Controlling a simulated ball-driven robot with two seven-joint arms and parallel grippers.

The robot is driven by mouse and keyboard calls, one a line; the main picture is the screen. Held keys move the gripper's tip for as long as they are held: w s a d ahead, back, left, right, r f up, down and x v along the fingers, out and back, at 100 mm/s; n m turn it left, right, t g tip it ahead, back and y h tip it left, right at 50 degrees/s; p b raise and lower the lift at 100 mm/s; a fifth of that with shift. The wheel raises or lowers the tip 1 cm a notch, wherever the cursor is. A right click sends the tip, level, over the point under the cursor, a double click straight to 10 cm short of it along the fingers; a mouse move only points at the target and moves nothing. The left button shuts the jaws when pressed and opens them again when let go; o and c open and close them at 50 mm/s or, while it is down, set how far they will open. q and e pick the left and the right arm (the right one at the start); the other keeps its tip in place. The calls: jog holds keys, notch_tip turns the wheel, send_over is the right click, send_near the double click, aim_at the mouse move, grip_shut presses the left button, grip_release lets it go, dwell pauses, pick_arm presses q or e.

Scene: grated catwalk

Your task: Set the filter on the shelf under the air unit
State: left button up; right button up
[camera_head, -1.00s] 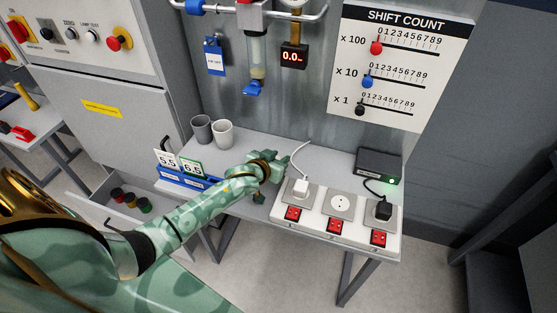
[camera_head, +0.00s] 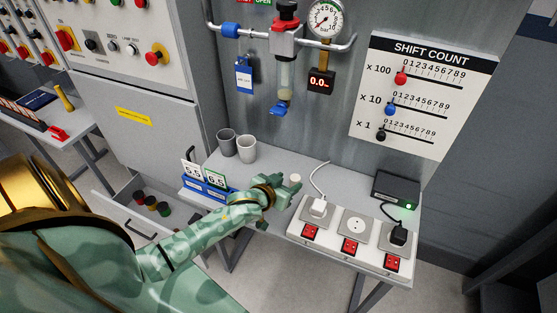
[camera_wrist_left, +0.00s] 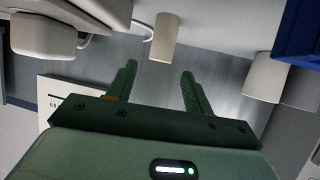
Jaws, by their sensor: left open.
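A small cream-white cylinder (camera_head: 295,179), which looks like the filter, stands on the grey bench top (camera_head: 275,157) below the wall-mounted air unit (camera_head: 285,72). My left gripper (camera_head: 287,190) is just in front of it, low over the bench. In the left wrist view, which looks upside down, the cylinder (camera_wrist_left: 163,38) is beyond the open fingers (camera_wrist_left: 160,85), roughly in line with the gap between them. Nothing is between the fingers. I see no other shelf under the air unit. My right gripper is not in view.
A dark grey cup (camera_head: 226,143) and a light cup (camera_head: 246,149) stand to the left. A blue card holder (camera_head: 205,188) is left of my wrist. A socket strip (camera_head: 345,240) with plugs and a cable, and a black box (camera_head: 396,187), occupy the right side.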

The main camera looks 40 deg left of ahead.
pick_arm(q)
jog(key=shift+p+v, duration=0.45)
jog(key=shift+v, duration=1.85)
jog(key=shift+d, duration=0.1)
